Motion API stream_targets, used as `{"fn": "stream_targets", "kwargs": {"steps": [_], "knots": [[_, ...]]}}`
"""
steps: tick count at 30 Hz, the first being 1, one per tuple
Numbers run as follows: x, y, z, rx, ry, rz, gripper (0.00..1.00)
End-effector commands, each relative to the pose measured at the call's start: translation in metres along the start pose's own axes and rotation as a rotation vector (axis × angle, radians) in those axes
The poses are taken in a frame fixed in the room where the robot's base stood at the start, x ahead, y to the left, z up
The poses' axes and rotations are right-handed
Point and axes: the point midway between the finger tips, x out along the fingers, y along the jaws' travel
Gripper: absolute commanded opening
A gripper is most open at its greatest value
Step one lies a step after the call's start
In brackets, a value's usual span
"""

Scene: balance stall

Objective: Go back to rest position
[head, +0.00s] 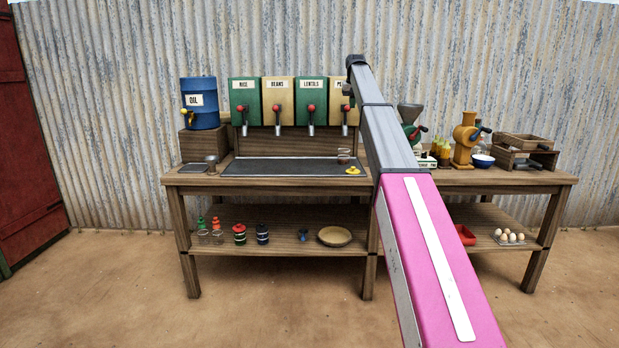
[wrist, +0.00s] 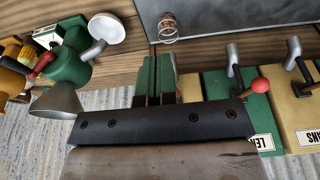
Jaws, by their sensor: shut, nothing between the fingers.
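My gripper (wrist: 160,72) is at the bottom centre of the wrist view, with its dark bolted body below its green fingers. The fingers are together with nothing visible between them. In the head view my pink and grey arm reaches up and away across the bench. Its end is high in front of the rightmost dispenser (head: 336,88), and the fingers are hard to make out there. A small glass with brown contents (head: 344,155) stands on the dark tray (head: 270,168), apart from the gripper. It also shows in the wrist view (wrist: 168,32).
Several grain dispensers and a blue oil drum (head: 201,103) line the back of the wooden bench (head: 200,183). A green grinder with a grey funnel (head: 410,115) and a yellow mill (head: 466,138) stand right of my arm. Open ground lies before the bench.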

Motion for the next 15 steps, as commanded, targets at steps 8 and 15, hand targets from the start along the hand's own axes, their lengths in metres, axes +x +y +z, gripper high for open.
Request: {"fn": "stream_targets", "kwargs": {"steps": [8, 15], "knots": [[0.045, 0.000, 0.033, 0.000, -0.015, 0.000, 0.00], [0.104, 0.000, 0.079, 0.000, -0.034, 0.000, 0.00]]}}
